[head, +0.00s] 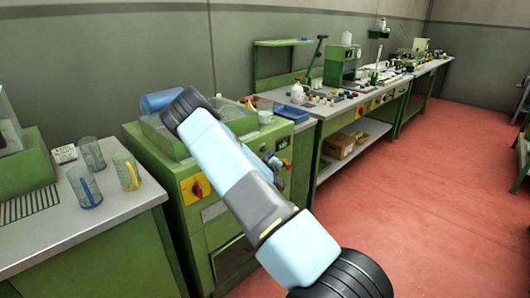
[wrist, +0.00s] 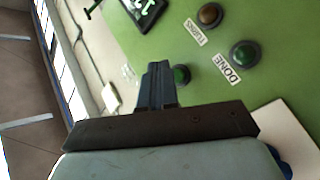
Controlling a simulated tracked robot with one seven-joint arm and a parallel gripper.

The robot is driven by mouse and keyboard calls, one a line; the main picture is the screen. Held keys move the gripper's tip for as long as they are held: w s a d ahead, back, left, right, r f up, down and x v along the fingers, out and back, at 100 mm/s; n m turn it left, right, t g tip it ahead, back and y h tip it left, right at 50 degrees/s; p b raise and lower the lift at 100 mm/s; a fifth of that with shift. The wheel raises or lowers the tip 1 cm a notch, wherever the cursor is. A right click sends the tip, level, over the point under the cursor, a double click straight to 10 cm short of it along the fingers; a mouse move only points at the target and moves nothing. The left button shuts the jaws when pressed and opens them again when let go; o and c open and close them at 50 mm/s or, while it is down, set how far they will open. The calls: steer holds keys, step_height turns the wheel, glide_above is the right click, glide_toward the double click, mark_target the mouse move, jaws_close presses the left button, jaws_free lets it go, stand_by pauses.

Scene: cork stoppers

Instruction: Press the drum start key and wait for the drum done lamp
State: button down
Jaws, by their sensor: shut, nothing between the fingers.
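My gripper (wrist: 157,68) is shut and empty, its fingertips at the green control panel (wrist: 215,95) in the wrist view. A round green key (wrist: 182,74) shows just right of the fingertips, partly hidden by them. I cannot tell whether they touch it. The round done lamp (wrist: 244,54), beside a DONE label (wrist: 226,68), is dark green and does not look lit. A brown lamp (wrist: 210,14) with its own label is above it. In the head view the drum machine (head: 225,215) is partly covered by my arm, and my gripper (head: 272,160) is at its front.
A left bench (head: 75,232) holds several beakers. A long bench (head: 345,106) runs along the wall. The red floor (head: 425,200) at right is clear.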

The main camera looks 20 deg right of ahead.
steer(key=shift+w, duration=0.2)
stand_by(0.5)
steer(key=shift+w+a, duration=0.15)
steer(key=shift+w+a, duration=0.15)
steer(key=shift+w, duration=0.25)
stand_by(1.1)
steer(key=shift+s+d+r, duration=0.1)
steer(key=shift+s+d, duration=0.2)
steer(key=shift+s, duration=0.5)
steer(key=shift+s, duration=0.1)
steer(key=s, duration=0.1)
steer(key=s+d, duration=0.1)
steer(key=s, duration=0.2)
steer(key=shift+s+d, duration=0.25)
steer(key=shift+d, duration=0.1)
stand_by(0.7)
